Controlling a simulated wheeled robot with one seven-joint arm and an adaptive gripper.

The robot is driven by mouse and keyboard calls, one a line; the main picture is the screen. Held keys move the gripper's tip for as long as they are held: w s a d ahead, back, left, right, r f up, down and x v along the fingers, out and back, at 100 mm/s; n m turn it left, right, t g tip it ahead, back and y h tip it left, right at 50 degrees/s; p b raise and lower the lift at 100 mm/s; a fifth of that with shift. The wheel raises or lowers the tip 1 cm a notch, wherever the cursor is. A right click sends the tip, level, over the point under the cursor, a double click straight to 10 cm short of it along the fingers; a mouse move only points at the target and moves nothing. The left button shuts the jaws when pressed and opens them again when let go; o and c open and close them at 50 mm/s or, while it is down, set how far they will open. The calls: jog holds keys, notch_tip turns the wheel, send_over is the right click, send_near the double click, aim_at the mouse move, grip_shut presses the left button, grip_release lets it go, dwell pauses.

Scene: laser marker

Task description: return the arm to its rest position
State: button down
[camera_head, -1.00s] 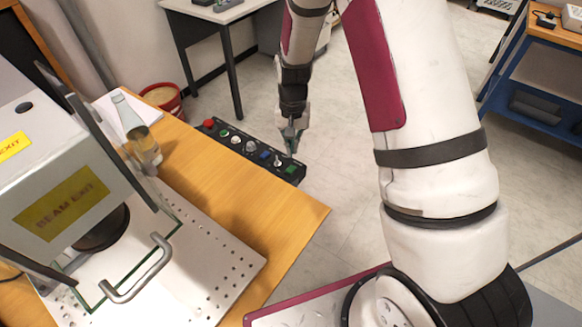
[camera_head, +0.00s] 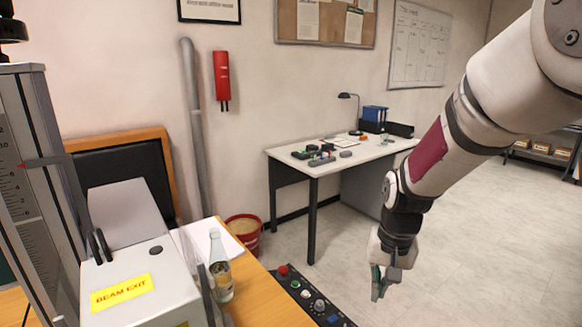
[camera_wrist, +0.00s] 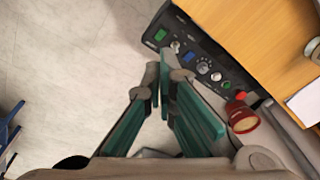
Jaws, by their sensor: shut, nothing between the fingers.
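My gripper (camera_head: 381,285) hangs at the end of my white and dark-red arm, at the right of the head view. It points down, shut and empty, over the floor to the right of the black control panel (camera_head: 308,297). In the wrist view my gripper's green fingers (camera_wrist: 165,88) come together with nothing between them. The control panel (camera_wrist: 202,62) with its buttons and knobs lies beyond them along the wooden table's edge. The fingers look apart from the panel.
The laser marker housing (camera_head: 140,285) and a glass bottle (camera_head: 221,268) stand on the wooden table (camera_head: 262,302) at left. A red bucket (camera_head: 245,232) is on the floor behind. A white desk (camera_head: 345,160) stands at the back. The floor (camera_head: 480,250) at right is clear.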

jog(key=s+r+n+t+p, duration=0.2)
jog(key=s+r, duration=1)
jog(key=r, duration=0.2)
jog(key=s+r+n+t+p, duration=0.1)
jog(key=s+r, duration=0.5)
jog(key=s, duration=0.8)
jog(key=shift+s+d+p, duration=0.2)
jog(key=shift+d+p, duration=0.15)
jog(key=shift+p, duration=0.55)
jog(key=shift+r, duration=0.1)
